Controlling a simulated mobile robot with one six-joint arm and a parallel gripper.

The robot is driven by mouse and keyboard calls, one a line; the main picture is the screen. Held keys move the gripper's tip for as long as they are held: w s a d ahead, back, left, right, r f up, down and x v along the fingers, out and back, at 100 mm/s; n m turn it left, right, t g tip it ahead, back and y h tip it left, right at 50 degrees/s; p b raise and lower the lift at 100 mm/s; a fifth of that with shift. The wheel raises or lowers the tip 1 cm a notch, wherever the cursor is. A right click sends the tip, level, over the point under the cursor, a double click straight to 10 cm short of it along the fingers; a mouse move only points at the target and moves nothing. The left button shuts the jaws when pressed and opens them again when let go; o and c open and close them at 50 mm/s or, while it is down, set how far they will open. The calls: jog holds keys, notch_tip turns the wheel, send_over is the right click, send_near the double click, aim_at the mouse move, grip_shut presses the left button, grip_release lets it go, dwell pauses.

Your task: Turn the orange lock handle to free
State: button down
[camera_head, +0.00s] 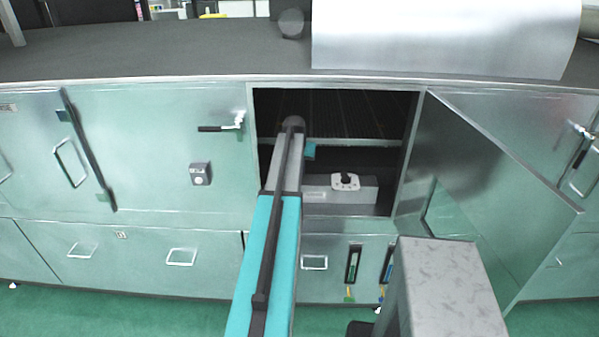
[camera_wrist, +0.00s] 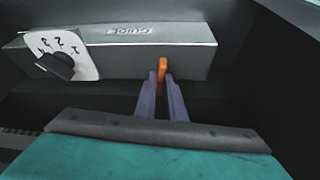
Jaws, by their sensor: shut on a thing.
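The orange lock handle (camera_wrist: 162,75) shows in the wrist view as a small upright orange bar at the front of a grey metal box (camera_wrist: 190,58) marked "GUIDE". My gripper (camera_wrist: 163,84) is shut on the handle, with its two purple-grey fingers on either side of its lower part. In the head view my arm reaches into the open cabinet compartment, and the handle and my fingers are hidden there. The same grey box shows in the head view (camera_head: 370,195).
A white dial plate with a black knob (camera_wrist: 60,66) sits on the box's left end. The compartment's door (camera_head: 480,180) stands open to the right. A closed door with a black handle is at the left (camera_head: 150,145). Dark walls surround my gripper closely.

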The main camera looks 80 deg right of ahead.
jog(key=shift+s+n+t+b, duration=0.15)
jog(key=shift+n+t+b, duration=0.25)
jog(key=shift+n, duration=0.5)
jog(key=c, duration=1.8)
grip_release()
jog(key=shift+c, duration=0.2)
jog(key=shift+r, duration=0.1)
jog(key=b+v, duration=0.4)
jog(key=v, duration=0.9)
jog(key=shift+a+r, duration=0.15)
jog(key=shift+r, duration=0.15)
